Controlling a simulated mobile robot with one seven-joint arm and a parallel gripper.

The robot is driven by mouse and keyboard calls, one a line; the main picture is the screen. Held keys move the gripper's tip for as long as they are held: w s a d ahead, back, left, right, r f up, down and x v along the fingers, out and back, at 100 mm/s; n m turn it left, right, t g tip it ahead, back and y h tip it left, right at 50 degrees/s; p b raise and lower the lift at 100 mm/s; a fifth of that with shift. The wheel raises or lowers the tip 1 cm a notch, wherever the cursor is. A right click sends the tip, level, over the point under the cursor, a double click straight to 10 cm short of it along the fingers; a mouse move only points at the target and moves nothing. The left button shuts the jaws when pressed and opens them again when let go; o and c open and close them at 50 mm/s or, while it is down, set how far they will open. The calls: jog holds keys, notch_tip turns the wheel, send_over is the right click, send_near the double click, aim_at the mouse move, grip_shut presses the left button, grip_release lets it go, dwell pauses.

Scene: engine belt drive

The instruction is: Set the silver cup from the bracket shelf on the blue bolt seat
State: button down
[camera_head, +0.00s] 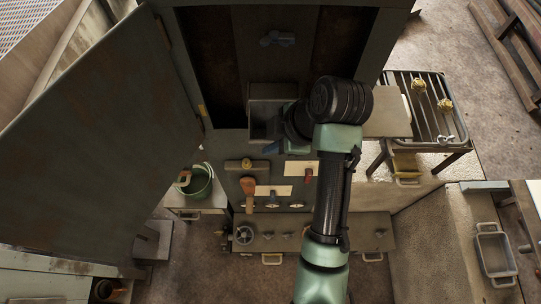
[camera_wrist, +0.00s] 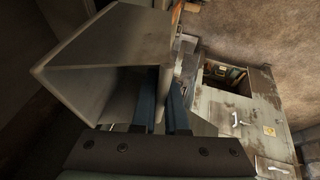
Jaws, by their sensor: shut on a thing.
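My gripper (camera_head: 272,148) is at the front of the open cabinet, its blue fingers at the near edge of a grey open box (camera_head: 259,112). In the wrist view the fingers (camera_wrist: 168,104) are shut on one thin wall of this box (camera_wrist: 112,48), which looks hollow and empty. I cannot tell whether the box is a drawer or loose. A small blue-grey piece (camera_head: 277,38) is inside the cabinet; I cannot tell whether it is the bolt seat. I cannot make out a silver cup for certain.
A large cabinet door (camera_head: 95,130) stands open at left. A green bucket (camera_head: 197,186) is on a small stand below it. A rack tray (camera_head: 428,105) with yellow knobs stands at right. A panel with handles and a wheel (camera_head: 244,235) lies below my arm.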

jog(key=w+b, duration=0.5)
jog(key=w, duration=0.8)
jog(key=shift+w+f+b, duration=0.15)
jog(key=shift+w+b, duration=0.2)
jog(key=shift+s+f, duration=0.1)
jog(key=shift+f, duration=0.4)
dwell(0.6)
jog(key=c, duration=0.9)
grip_release()
jog(key=shift+o, duration=0.2)
